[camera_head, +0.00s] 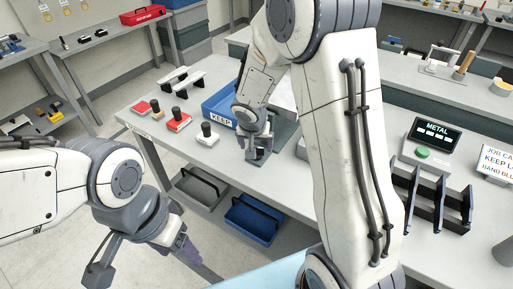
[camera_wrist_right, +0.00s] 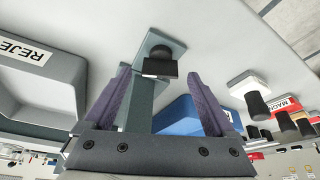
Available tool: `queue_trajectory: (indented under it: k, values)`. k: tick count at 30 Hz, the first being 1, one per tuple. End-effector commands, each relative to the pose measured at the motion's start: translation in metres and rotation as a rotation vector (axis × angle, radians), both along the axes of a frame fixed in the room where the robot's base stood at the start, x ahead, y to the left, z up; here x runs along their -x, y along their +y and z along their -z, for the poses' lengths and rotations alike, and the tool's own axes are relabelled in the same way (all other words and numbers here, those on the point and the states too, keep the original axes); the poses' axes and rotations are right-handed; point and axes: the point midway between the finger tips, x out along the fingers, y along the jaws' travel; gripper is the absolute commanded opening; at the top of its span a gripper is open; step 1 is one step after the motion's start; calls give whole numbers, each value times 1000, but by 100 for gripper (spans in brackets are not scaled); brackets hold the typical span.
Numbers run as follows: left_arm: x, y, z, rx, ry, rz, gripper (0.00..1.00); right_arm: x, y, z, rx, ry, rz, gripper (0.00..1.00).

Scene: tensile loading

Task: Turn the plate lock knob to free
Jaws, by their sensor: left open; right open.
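A black knob (camera_wrist_right: 160,58) sits on a grey-green fixture (camera_wrist_right: 160,38) in the right wrist view. I take it to be the plate lock knob. My right gripper (camera_wrist_right: 160,72) is open, with its purple fingers apart on either side of the knob in the picture. I cannot tell how far the knob is from the fingertips. In the head view my right gripper (camera_head: 258,150) is low over the fixture's base (camera_head: 285,137) and mostly hides the knob. My left gripper (camera_head: 145,265) is open and empty, off the table's front edge.
A blue bin (camera_head: 221,108) marked KEEP stands beside the right gripper. Black-knobbed blocks (camera_head: 207,137) stand to its left. A METAL display (camera_head: 436,130) and a black rack (camera_head: 432,200) are at the right. Trays (camera_head: 250,220) sit below the table.

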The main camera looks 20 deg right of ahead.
Motion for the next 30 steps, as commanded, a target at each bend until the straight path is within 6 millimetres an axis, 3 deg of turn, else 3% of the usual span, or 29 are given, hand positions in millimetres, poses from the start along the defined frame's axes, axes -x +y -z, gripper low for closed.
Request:
queue_trajectory:
  k: [3,12,14,19,30]
  values:
    - [0,0,3,0,0,0,68,-3,-2,9,0,1,1,90]
    - [0,0,3,0,0,0,68,-4,-2,10,0,0,0,90]
    - [0,0,3,0,0,0,68,-4,-2,10,0,0,0,71]
    - [0,0,3,0,0,0,68,-3,-2,10,0,0,0,6]
    - [0,0,2,0,0,0,68,-3,-3,10,-2,2,-56,4]
